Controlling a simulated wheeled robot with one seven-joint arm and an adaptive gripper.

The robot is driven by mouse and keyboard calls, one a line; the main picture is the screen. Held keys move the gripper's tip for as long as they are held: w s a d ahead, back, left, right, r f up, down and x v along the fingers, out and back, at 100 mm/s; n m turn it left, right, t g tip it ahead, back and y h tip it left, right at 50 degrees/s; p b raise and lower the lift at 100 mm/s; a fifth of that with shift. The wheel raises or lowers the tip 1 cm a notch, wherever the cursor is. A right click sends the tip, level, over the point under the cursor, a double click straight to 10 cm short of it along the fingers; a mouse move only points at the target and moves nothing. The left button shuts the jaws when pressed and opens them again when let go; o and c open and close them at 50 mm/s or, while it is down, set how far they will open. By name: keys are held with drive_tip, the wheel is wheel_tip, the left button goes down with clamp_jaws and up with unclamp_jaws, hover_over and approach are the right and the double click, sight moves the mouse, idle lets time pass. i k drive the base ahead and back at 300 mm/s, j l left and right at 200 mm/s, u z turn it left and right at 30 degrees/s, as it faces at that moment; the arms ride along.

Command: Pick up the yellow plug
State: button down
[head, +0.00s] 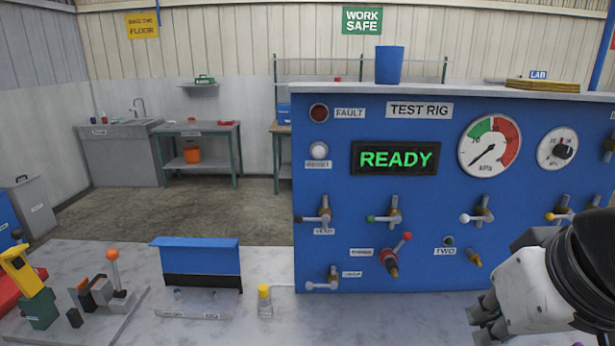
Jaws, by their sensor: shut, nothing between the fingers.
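A small piece with a yellow top and a pale, greyish body (264,301) stands upright on the pale bench top, just left of the blue test rig. It is the likeliest yellow plug, but it is too small to be certain. My gripper (482,319) is at the lower right, in front of the rig and well to the right of the yellow-topped piece. It is shut and empty. Its wrist and part of the arm run off the right edge.
The blue test rig (345,250) fills the right side, with several valves, gauges and a READY display (396,159). A blue-topped stand (200,262) is left of the yellow-topped piece. A grey board (115,312) with a yellow-handled tool (22,270) lies far left. The bench front is fairly clear.

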sight(263, 290)
drive_tip(key=u, duration=0.7)
drive_tip(key=i+j+z, duration=0.2)
drive_tip(key=i+j, duration=0.15)
drive_tip(key=k+j, duration=0.1)
drive_tip(key=k, duration=0.6)
